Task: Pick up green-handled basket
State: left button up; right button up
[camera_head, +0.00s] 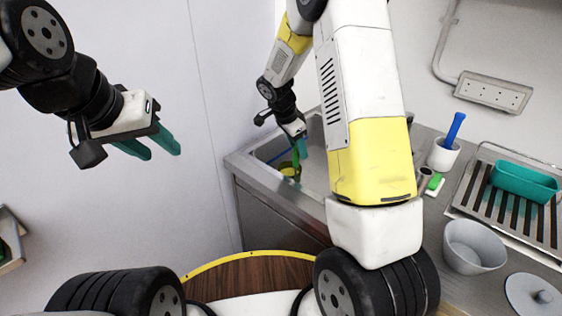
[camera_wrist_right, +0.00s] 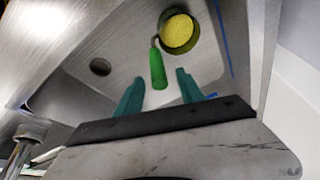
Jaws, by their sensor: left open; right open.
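The green-handled basket shows its yellow round bowl (camera_head: 289,172) in the sink at the left end of the counter in the head view. In the right wrist view its yellow bowl (camera_wrist_right: 179,32) is at the top and its green handle (camera_wrist_right: 157,68) points down toward my jaws. My right gripper (camera_head: 301,148) is open over the sink. In the wrist view its teal fingers (camera_wrist_right: 158,92) stand either side of the handle's end, not visibly touching it. My left gripper (camera_head: 150,148) is open and empty, in the air by the wall.
The metal sink (camera_wrist_right: 100,45) has a drain hole and walls close around my right gripper. On the counter are a white cup with a blue-handled tool (camera_head: 445,153), a teal tray (camera_head: 524,182) on a slatted rack, a grey bucket (camera_head: 474,245) and a round lid (camera_head: 533,295).

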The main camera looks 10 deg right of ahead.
aim_at(298, 161)
jog(key=shift+s+a+r+h, duration=0.15)
jog(key=shift+s+a, duration=0.1)
jog(key=shift+a, duration=0.25)
jog(key=shift+s+a+r+h, duration=0.15)
jog(key=shift+s+a, duration=0.1)
jog(key=shift+a, duration=0.25)
jog(key=x, duration=0.7)
jog(key=shift+w+f, duration=0.2)
jog(key=shift+f, duration=0.05)
grip_shut()
dwell(0.3)
